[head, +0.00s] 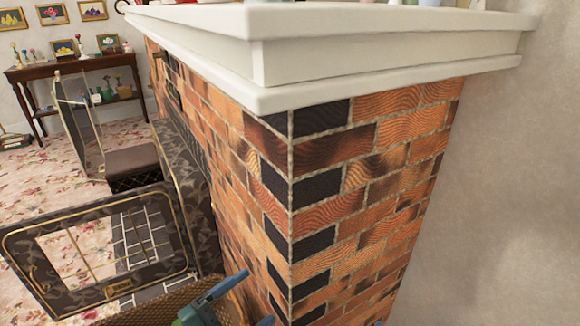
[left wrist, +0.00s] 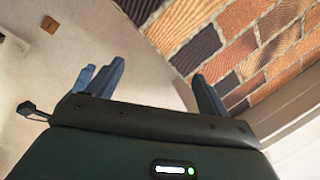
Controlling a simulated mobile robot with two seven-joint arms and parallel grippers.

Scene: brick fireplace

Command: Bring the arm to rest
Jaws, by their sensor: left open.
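My left gripper (head: 246,303) is at the bottom of the head view, in front of the near corner of the brick fireplace (head: 360,180). In the left wrist view its two dark blue fingers (left wrist: 158,70) stand apart with nothing between them. The brick wall shows beyond the fingers on the right side of that view. A small blue tip at the bottom edge of the head view may be part of my right gripper; too little shows to tell its state.
A white mantel (head: 390,60) juts out above the bricks. A black and gold glass fire door (head: 100,250) stands open at the left. A woven brown basket (head: 165,306) is close to my left gripper. A wooden side table (head: 75,68) is far left; patterned carpet lies between.

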